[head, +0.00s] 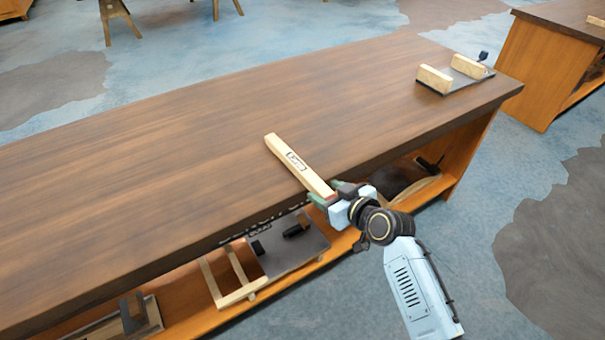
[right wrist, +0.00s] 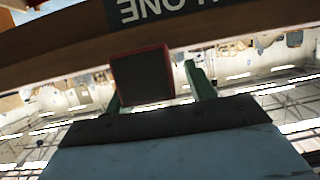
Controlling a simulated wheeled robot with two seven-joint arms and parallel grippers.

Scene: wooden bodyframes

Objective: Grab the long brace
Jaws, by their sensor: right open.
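The long brace (head: 297,163) is a pale wooden bar with a small printed label, lying slanted on the bench top in the head view. Its near end reaches the bench's front edge. My right gripper (head: 333,196) is open at that near end, with its green-tipped fingers close to the wood. In the right wrist view the open fingers (right wrist: 170,80) show below a brown wooden band with a dark lettered label; the pale brace is not clear there. My left gripper is not in view.
The dark brown bench (head: 140,145) has a wide clear top. A grey plate with wooden blocks (head: 455,75) sits at its far right corner. The shelf below holds a plate and wooden frame (head: 285,245) and other parts. Another bench (head: 560,60) stands at the upper right.

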